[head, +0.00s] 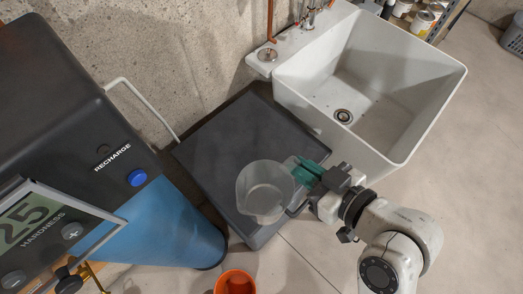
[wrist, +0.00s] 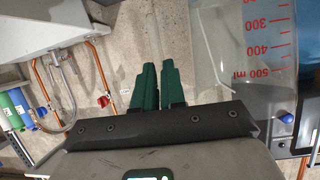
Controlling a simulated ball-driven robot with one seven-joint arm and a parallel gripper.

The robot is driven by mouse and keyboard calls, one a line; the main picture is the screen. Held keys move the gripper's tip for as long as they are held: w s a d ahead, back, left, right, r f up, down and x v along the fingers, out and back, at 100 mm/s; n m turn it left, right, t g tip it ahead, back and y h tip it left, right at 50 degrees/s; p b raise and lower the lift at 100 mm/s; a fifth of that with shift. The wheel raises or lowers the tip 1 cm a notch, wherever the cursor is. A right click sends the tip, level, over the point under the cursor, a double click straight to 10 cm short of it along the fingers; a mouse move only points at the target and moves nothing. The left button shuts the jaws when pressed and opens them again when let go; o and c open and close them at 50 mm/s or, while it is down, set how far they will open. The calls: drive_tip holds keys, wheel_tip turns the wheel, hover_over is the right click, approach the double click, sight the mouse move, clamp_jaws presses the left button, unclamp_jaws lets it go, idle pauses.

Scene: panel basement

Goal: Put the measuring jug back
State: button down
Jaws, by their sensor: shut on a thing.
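The clear measuring jug (head: 264,192) is in the head view, over the near edge of a dark grey flat top (head: 235,140). I cannot tell whether it touches that top. My gripper (head: 306,171) meets the jug's right side with its green fingers and is shut on it. In the wrist view the green fingers (wrist: 158,86) are close together, and the jug (wrist: 245,45) with red millilitre marks fills the upper right. The exact grip point on the jug is hard to see.
A white sink (head: 375,75) stands behind and right of the dark top. A blue and black tank unit (head: 130,200) with a hardness display is at left. An orange bucket (head: 235,283) is on the floor in front. Open floor lies at right.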

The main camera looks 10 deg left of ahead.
drive_tip(key=shift+w+a+f+p, duration=0.45)
drive_tip(key=shift+w+a+f, duration=0.2)
drive_tip(key=shift+w+f, duration=1.4)
drive_tip(key=shift+w+a+f+p, duration=0.45)
drive_tip(key=shift+w+a+f, duration=0.25)
drive_tip(key=shift+w+f, duration=1.35)
drive_tip(key=shift+w+a+f+p, duration=0.45)
drive_tip(key=shift+w+a+f, duration=0.2)
drive_tip(key=shift+w+f, duration=1.35)
drive_tip(key=shift+f, duration=0.25)
drive_tip(key=c, duration=1.2)
unclamp_jaws()
drive_tip(key=shift+s, duration=0.1)
drive_tip(key=shift+r, duration=0.2)
drive_tip(key=b+v, duration=0.2)
drive_tip(key=v, duration=1)
